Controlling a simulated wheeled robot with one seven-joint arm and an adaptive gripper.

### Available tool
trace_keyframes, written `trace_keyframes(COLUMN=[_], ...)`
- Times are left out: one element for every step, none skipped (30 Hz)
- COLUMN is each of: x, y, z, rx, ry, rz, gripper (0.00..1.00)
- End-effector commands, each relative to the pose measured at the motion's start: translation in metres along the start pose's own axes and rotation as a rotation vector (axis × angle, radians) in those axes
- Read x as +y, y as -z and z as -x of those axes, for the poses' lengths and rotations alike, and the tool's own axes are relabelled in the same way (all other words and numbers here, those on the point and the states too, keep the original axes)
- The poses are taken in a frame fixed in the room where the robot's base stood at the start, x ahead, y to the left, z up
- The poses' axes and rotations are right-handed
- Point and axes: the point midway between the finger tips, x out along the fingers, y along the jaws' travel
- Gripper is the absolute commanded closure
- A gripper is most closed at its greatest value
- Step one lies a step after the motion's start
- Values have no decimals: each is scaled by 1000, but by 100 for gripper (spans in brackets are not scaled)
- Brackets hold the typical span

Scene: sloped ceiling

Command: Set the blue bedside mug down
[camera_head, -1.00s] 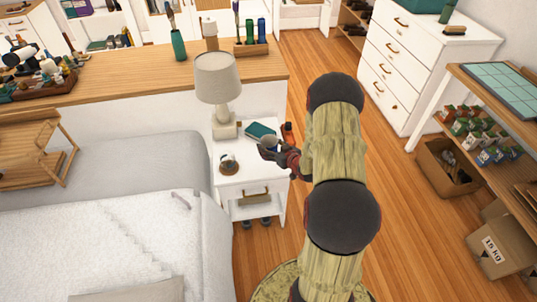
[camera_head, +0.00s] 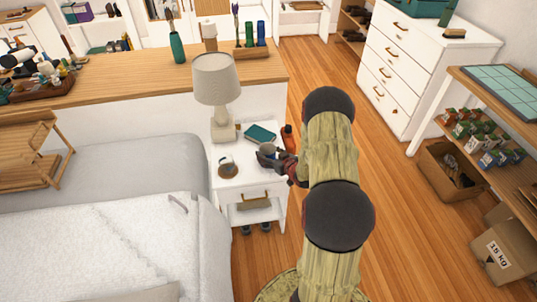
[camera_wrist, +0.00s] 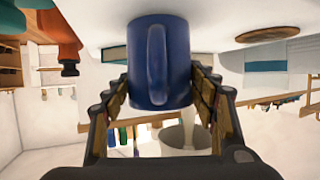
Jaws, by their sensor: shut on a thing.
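The blue mug (camera_wrist: 160,62) is between the two fingers of my gripper (camera_wrist: 160,95) in the wrist view, which is upside down, with its handle facing the camera. My gripper is shut on it. In the head view my gripper (camera_head: 268,158) is over the right part of the white nightstand (camera_head: 257,180), low near its top. The mug (camera_head: 269,148) is small there and partly hidden by the fingers. I cannot tell whether its base touches the nightstand top.
The lamp (camera_head: 217,80) stands at the back left.

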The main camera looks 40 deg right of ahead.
Motion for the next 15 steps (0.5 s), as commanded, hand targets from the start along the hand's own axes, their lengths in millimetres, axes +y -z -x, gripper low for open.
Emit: trace_keyframes(x=[0, 0, 0, 0, 0, 0, 0, 0, 0, 0, 0, 0, 0, 0, 0], y=[-2, -2, -1, -1, -1, -1, -1, -1, -1, -1, -1, -1, -1, -1, -1], z=[-1, 0, 0, 0, 0, 0, 0, 0, 0, 0, 0, 0, 0, 0, 0], rx=[0, 0, 0, 0, 0, 0, 0, 0, -1, -1, -1, -1, -1, 0, 0], ry=[0, 0, 0, 0, 0, 0, 0, 0, 0, 0, 0, 0, 0, 0, 0], rz=[0, 0, 0, 0, 0, 0, 0, 0, 0, 0, 0, 0, 0, 0, 0], gripper=[42, 40, 38, 36, 35, 32, 31, 29, 27, 25, 24, 24, 24, 24, 24])
